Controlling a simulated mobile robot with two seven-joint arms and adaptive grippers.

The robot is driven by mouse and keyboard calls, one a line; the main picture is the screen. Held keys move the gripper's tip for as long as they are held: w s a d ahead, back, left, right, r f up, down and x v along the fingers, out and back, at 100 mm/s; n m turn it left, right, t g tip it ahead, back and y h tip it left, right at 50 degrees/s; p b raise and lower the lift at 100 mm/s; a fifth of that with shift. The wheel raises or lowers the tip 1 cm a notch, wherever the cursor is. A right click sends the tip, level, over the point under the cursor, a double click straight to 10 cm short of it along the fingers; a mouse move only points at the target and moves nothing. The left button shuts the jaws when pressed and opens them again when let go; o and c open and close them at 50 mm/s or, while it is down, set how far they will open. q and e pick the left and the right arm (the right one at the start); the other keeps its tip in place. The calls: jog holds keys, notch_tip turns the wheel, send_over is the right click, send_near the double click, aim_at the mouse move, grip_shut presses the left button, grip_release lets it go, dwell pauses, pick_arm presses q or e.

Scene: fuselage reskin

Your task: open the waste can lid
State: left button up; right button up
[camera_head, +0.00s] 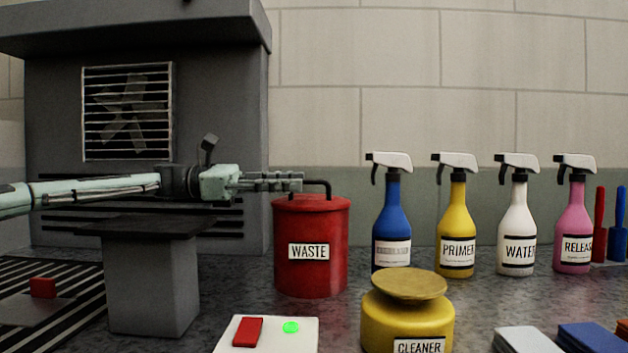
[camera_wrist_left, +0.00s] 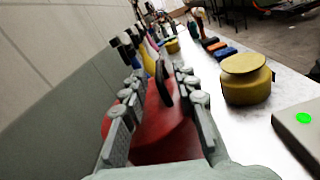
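The red waste can (camera_head: 310,255) stands on the bench in front of the grey booth, with a WASTE label. Its lid (camera_head: 310,204) is down on the can and carries a black bent handle (camera_head: 322,185). My left gripper (camera_head: 298,183) is level with the handle, just above the lid, reaching in from the left. In the left wrist view its fingers are spread, with the handle (camera_wrist_left: 164,82) between their far ends and the red lid (camera_wrist_left: 165,135) below. I see a gap on each side of the handle. My right gripper is in neither view.
Several spray bottles stand right of the can, the blue one (camera_head: 391,230) closest. A yellow cleaner pot (camera_head: 408,318) is in front right. A white panel (camera_head: 267,338) with a red switch and green light lies in front. A grey pedestal (camera_head: 153,285) stands left, under my arm.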

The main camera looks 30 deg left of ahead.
aim_at(310, 182)
pick_arm(q)
jog(key=shift+x, duration=2.05)
grip_shut()
